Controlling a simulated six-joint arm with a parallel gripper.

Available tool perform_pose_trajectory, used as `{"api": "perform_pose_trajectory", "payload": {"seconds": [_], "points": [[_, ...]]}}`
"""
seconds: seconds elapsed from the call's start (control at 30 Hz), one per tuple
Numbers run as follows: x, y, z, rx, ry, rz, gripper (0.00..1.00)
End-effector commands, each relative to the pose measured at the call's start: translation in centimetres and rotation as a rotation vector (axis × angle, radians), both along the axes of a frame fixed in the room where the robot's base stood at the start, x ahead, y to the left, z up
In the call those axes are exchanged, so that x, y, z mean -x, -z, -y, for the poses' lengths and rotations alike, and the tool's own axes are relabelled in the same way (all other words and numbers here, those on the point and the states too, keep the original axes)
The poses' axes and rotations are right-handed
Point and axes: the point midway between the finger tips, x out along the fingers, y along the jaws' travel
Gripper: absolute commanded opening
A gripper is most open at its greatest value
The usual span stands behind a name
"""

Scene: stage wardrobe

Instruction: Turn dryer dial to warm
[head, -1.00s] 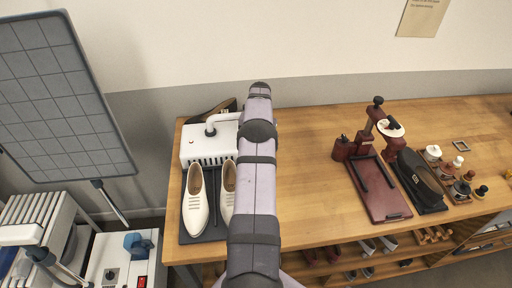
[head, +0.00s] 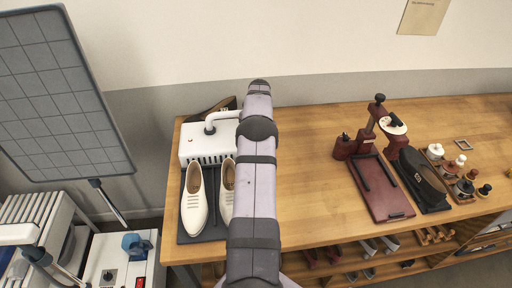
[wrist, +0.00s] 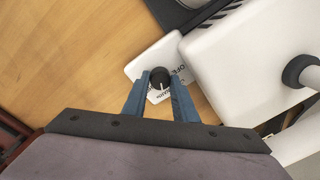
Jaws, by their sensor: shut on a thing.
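The white dryer (head: 196,140) stands at the back left of the bench in the head view, and its body also shows at the right of the wrist view (wrist: 235,55). The black dial (wrist: 159,76) sits on a white plate (wrist: 145,64) with black lettering, partly covered by the fingers. A pale pointer mark on the dial faces the bottom of the wrist view, near lettering that I cannot read surely. My gripper (wrist: 160,83) is shut on the dial, one blue finger on each side. In the head view, my arm hides the dial.
White shoes (head: 195,200) stand on a dark mat (head: 203,236) in front of the dryer. A dark red stand (head: 384,190), a black shoe (head: 422,178) and several small bottles are farther right. The middle bench top (head: 310,150) is clear.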

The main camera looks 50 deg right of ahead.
Motion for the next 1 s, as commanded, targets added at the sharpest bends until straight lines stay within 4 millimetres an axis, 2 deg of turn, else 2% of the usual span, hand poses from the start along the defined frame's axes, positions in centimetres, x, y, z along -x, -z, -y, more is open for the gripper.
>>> {"api": "perform_pose_trajectory", "payload": {"seconds": [0.17, 0.2, 0.27, 0.67, 1.0], "points": [[0.0, -0.1, 0.0, 0.001, -0.002, 0.001, 0.03], [0.0, -0.1, 0.0, 0.001, -0.002, 0.001, 0.33], [0.0, -0.1, 0.0, 0.001, -0.002, 0.001, 0.44], [0.0, -0.4, 0.1, 0.003, -0.003, 0.002, 0.44], [0.2, -4.5, 0.1, 0.005, -0.003, 0.003, 0.44]]}}
